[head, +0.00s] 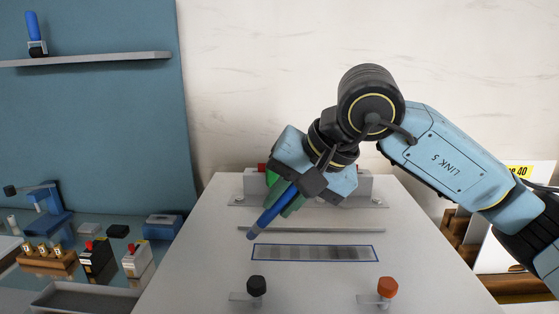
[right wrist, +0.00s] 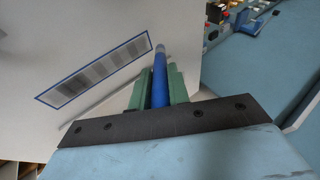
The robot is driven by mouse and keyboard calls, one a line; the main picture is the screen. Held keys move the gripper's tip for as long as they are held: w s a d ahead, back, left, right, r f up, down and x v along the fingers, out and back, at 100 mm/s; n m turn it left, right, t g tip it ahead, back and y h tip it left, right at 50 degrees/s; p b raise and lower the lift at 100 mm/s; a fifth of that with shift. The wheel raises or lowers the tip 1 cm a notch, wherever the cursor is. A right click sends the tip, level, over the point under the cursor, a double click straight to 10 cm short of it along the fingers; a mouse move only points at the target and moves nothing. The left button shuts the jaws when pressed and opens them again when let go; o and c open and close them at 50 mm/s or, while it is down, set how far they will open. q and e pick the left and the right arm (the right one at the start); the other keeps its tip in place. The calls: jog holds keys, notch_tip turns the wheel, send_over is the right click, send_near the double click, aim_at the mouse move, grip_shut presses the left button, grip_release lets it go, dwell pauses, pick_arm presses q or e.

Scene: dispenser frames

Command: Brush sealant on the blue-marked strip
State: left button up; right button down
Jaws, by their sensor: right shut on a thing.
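The blue-marked strip (head: 340,253) is a long band of uneven grey patches inside a blue outline on a pale sloping panel. It also shows in the right wrist view (right wrist: 95,70). My right gripper (head: 283,196) has green fingers and is shut on a blue stick-like tool (head: 265,218), seen between the fingers in the right wrist view (right wrist: 159,85). The tool slants down to the left. Its tip is near the strip's upper left corner; I cannot tell whether it touches the panel. My left gripper is not in view.
A thin rail (head: 325,229) runs just above the strip. A black knob (head: 257,286) and an orange knob (head: 387,287) stand below it. A shelf (head: 95,59) at upper left bears another blue item (head: 33,26). Boxes and a tray crowd the lower left bench.

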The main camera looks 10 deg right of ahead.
jog(key=shift+s+r+p, duration=0.1)
jog(key=shift+r+p, duration=0.25)
jog(key=shift+r, duration=0.5)
jog(key=shift+r+p, duration=1.05)
jog(key=shift+r, duration=1)
jog(key=shift+f, duration=0.15)
jog(key=shift+f+b, duration=0.25)
jog(key=shift+b, duration=0.35)
